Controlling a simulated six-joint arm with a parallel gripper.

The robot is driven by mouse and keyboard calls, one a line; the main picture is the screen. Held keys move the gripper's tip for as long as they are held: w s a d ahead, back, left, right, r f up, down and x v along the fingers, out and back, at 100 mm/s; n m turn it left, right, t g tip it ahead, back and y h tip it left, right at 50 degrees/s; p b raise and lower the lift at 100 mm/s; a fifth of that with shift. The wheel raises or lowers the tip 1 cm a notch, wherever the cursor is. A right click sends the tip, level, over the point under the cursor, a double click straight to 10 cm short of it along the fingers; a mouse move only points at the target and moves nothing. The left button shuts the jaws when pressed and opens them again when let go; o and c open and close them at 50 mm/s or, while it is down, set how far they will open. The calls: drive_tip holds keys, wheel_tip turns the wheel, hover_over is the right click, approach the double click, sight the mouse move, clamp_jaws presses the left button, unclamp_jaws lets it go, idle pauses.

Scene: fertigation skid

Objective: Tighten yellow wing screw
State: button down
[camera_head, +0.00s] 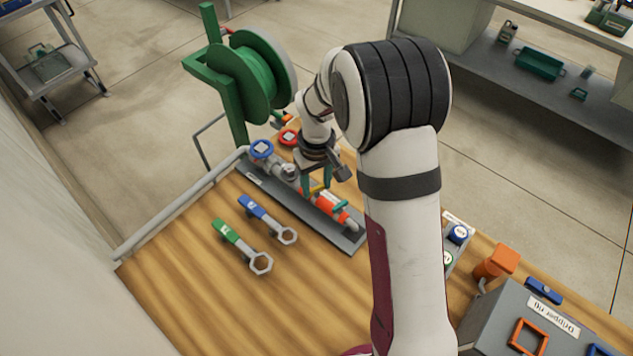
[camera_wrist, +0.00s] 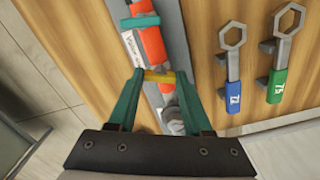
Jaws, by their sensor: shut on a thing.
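The yellow wing screw (camera_wrist: 160,77) sits on the pipe assembly, below an orange cylinder (camera_wrist: 152,46) in the wrist view. My gripper (camera_wrist: 160,74) has its two teal fingers on either side of the screw, shut on its wings. In the head view, my gripper (camera_head: 316,189) points down at the grey mounting plate (camera_head: 345,236), and a bit of the yellow wing screw (camera_head: 318,188) shows between the fingers. A teal wing piece (camera_wrist: 140,21) is at the other end of the orange cylinder.
A blue-handled wrench (camera_head: 266,218) and a green-handled wrench (camera_head: 242,246) lie on the wooden table beside the plate. A blue round cap (camera_head: 261,150) and a red one (camera_head: 288,137) are near the plate's far end. A green hose reel (camera_head: 245,75) stands behind.

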sight(317, 188)
drive_tip(key=m, duration=1.3)
drive_tip(key=shift+m, duration=0.4)
idle(0.3)
drive_tip(key=shift+c, duration=1.6)
unclamp_jaws()
wheel_tip(317, 188, up, 16)
drive_tip(key=shift+f, duration=0.1)
